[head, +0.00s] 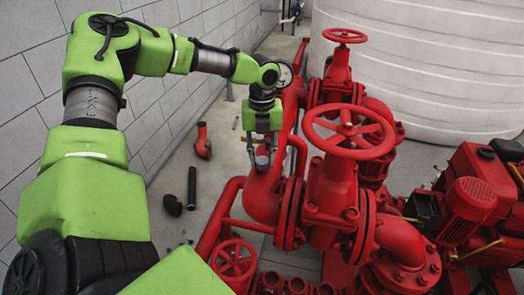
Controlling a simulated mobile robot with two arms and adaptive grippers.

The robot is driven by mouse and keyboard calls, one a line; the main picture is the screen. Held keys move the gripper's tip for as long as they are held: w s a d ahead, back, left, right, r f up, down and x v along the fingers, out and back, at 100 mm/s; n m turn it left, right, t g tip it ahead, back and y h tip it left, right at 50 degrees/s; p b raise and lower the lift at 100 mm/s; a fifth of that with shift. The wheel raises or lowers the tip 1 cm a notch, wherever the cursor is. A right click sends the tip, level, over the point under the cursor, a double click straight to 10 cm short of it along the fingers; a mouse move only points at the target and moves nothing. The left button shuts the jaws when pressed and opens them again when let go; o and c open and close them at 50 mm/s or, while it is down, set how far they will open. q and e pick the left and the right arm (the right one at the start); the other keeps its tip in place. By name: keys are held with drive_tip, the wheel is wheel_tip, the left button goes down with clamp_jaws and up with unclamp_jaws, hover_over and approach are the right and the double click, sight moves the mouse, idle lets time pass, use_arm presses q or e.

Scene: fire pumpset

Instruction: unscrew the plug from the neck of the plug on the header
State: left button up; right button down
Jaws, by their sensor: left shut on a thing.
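My left gripper (263,151) comes down from above onto the red header (262,197), left of the large valve. Its fingers are shut on the plug (262,162), a small grey piece at the top of the header. The fingers hide most of the plug, and the neck under it cannot be made out clearly. I cannot tell whether the plug's thread is still in the neck. My right gripper is not in view.
A red valve with a handwheel (350,132) stands close right of the gripper, with another handwheel (344,36) behind it. A pressure gauge (284,75) is near my wrist. Loose pipe pieces (192,188) lie on the floor left. A white tank (430,70) stands behind.

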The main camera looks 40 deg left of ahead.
use_arm(q)
drive_tip(key=shift+n, duration=0.5)
drive_tip(key=n, duration=0.4)
drive_tip(key=shift+n, duration=0.3)
drive_tip(key=n, duration=0.3)
drive_tip(key=shift+b, duration=0.3)
drive_tip(key=shift+n, duration=0.8)
